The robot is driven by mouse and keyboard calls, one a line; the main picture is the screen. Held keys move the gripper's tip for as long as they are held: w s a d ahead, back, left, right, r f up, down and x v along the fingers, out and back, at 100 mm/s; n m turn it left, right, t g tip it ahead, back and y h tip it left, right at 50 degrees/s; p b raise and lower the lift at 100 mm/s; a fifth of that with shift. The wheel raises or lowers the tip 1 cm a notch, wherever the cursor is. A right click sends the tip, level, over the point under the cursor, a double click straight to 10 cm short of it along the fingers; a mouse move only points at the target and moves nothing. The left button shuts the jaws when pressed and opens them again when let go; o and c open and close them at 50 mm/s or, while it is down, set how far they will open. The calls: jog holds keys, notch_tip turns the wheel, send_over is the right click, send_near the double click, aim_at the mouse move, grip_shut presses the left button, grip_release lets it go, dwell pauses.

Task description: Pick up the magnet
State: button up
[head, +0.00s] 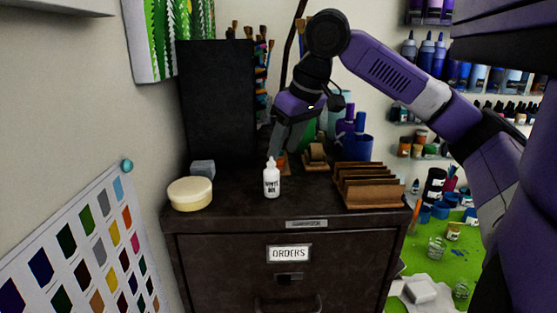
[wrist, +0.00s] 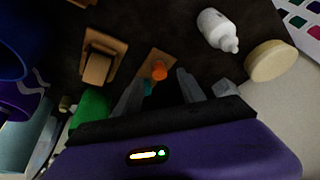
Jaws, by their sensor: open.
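No thing here is labelled as the magnet, and I cannot tell for certain which one it is. A small orange round piece (wrist: 159,70) lies on a thin wooden piece between and beyond my fingertips in the wrist view; a bit of teal shows beside it. In the head view it is mostly hidden behind the white bottle and my fingers. A teal round knob (head: 127,165) sits at the top corner of the colour chart on the left wall. My gripper (head: 282,145) is open and empty, pointing down above the cabinet top behind the bottle; its fingers also show in the wrist view (wrist: 158,91).
On the dark cabinet (head: 235,215) stand a white bottle (head: 272,180), a cream round tub (head: 190,194), a grey block (head: 203,168), a wooden holder (head: 317,157) and a slotted wooden rack (head: 368,185). A tall black box (head: 215,100) stands behind.

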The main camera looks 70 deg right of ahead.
aim_at(279, 164)
jog(key=shift+x, duration=1.45)
jog(key=shift+c, duration=0.5)
grip_shut()
jog(key=shift+r, duration=0.2)
